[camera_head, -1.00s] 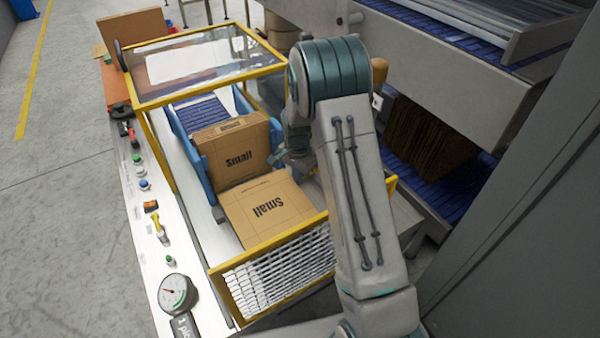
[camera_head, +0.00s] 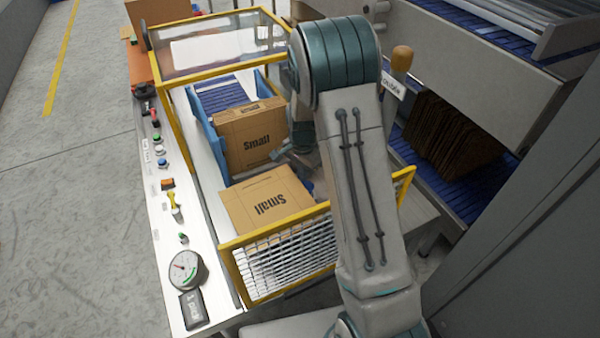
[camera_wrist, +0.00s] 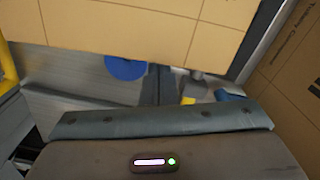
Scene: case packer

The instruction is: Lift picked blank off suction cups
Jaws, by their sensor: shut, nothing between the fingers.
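A flat brown cardboard blank (camera_head: 268,200) marked "Small" lies tilted behind the yellow-framed mesh guard in the head view. In the wrist view a brown cardboard panel (camera_wrist: 140,30) with crease lines fills the top, apart from the finger edge. A blue disc (camera_wrist: 125,68), perhaps a suction cup, shows partly beneath that panel; other cups are hidden. My gripper (camera_head: 281,156) is beside the right edge of the upright carton, largely hidden by my arm. In the wrist view my gripper (camera_wrist: 160,122) is shut, with nothing held.
An upright "Small" carton (camera_head: 250,140) stands behind the blank between blue side guides. The yellow mesh guard (camera_head: 285,262) closes the front. A control panel with a gauge (camera_head: 187,270) runs along the left. A wood-topped handle (camera_head: 401,60) stands right of my arm.

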